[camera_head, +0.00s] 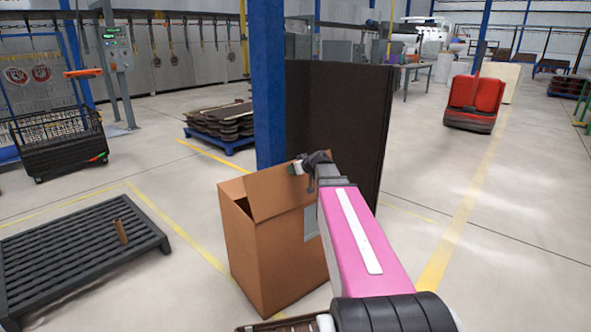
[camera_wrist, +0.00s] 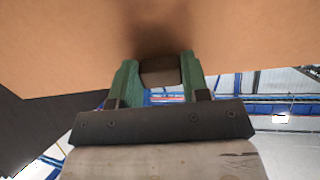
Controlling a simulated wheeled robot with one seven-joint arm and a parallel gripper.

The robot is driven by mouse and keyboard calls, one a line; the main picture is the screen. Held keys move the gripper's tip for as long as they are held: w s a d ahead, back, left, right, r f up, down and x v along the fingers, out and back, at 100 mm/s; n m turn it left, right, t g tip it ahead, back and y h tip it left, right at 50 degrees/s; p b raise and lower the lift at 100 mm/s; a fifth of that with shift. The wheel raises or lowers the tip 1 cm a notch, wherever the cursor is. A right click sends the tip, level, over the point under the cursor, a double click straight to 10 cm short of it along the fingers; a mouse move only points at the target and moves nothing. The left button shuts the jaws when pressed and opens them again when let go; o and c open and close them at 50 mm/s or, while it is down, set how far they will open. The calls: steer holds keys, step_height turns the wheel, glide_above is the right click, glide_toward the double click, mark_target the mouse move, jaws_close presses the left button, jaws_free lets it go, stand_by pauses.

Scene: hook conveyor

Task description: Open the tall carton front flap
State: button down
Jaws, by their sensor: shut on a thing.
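The tall brown carton (camera_head: 268,262) stands upright on the floor in the middle of the head view. A flap (camera_head: 277,192) at its top is tilted up, and a gap shows at the left side of the top. My gripper (camera_head: 300,166) is at the flap's upper right edge. Part of the carton's right side is hidden behind my arm.
A blue post (camera_head: 268,80) and a dark upright panel (camera_head: 340,115) stand right behind the carton. A dark slatted pallet (camera_head: 75,250) lies at left with a small brown piece (camera_head: 121,231) on it. A red cart (camera_head: 473,102) is at far right. Open floor lies to the right.

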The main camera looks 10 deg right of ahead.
steer(key=shift+w, duration=0.1)
stand_by(0.8)
steer(key=c, duration=0.6)
jaws_free()
steer(key=v, duration=1)
steer(key=shift+s+r, duration=0.15)
steer(key=shift+s, duration=0.2)
steer(key=shift+d, duration=0.1)
